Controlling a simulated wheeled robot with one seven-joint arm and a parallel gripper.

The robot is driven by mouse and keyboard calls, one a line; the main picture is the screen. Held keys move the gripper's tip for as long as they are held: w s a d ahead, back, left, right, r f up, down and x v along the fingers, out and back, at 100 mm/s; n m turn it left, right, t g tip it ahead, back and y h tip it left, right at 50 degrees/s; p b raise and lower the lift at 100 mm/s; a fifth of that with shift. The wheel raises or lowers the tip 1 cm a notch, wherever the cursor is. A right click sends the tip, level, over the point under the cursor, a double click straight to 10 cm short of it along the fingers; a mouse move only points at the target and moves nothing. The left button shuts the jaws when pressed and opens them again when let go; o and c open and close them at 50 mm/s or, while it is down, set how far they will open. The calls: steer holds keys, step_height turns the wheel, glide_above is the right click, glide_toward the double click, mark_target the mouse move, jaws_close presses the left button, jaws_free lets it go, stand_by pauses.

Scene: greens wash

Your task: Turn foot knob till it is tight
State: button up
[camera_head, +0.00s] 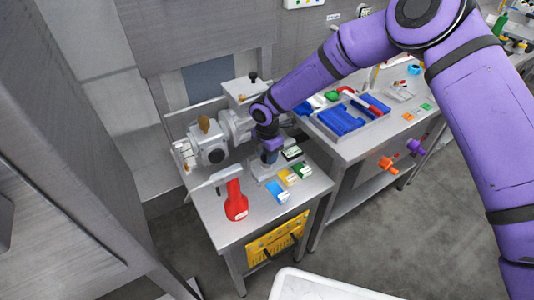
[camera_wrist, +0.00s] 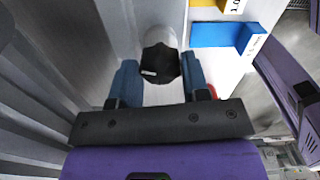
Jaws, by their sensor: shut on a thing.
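The foot knob (camera_wrist: 161,66) is a black, lobed knob with a small white mark, on the end of a pale round post in the wrist view. My gripper (camera_wrist: 162,76) has its two blue fingers on either side of the knob, shut on it. In the head view my gripper (camera_head: 269,157) reaches down at the right of the grey-white machine (camera_head: 213,137) on the steel table. The knob cannot be made out there, and how tight it is does not show.
Blue (camera_head: 278,192), yellow (camera_head: 288,177) and green (camera_head: 302,170) blocks lie close to the right of my gripper. A second table with a blue tray (camera_head: 343,119) is at the right.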

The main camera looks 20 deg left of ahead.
steer(key=o, duration=0.9)
steer(key=shift+r, duration=3.8)
